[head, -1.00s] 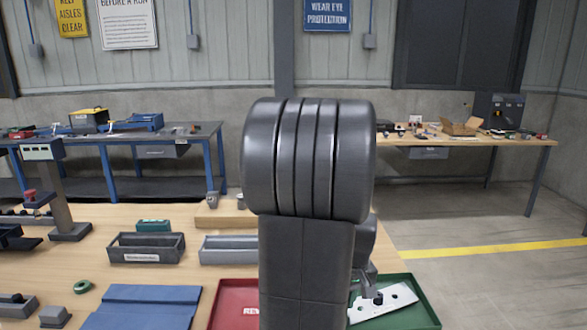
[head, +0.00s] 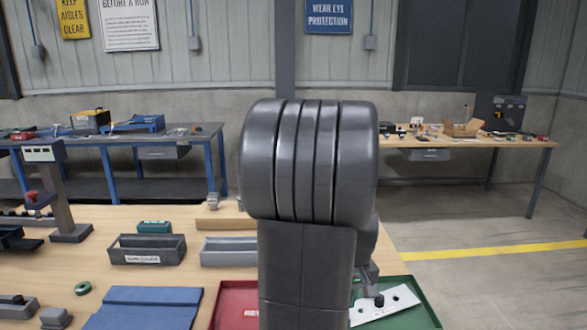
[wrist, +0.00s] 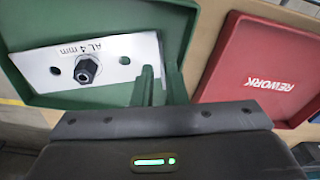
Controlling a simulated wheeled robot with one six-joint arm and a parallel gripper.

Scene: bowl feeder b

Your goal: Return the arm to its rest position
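My arm stands upright in the middle of the head view, with a large dark rounded joint on top. A white plate marked "AL 4 mm" (wrist: 48,76) with a black threaded fitting (wrist: 87,69) lies in this tray, beside the fingers. The plate also shows in the head view (head: 398,296), partly hidden by my arm.
A red tray marked "REWORK" (wrist: 268,50) is beside the green one. Grey bins (head: 145,249), a blue mat (head: 145,308), a green ring (head: 83,288) and a post-mounted device (head: 60,200) are on the wooden bench. Open floor (head: 480,215) lies to the right.

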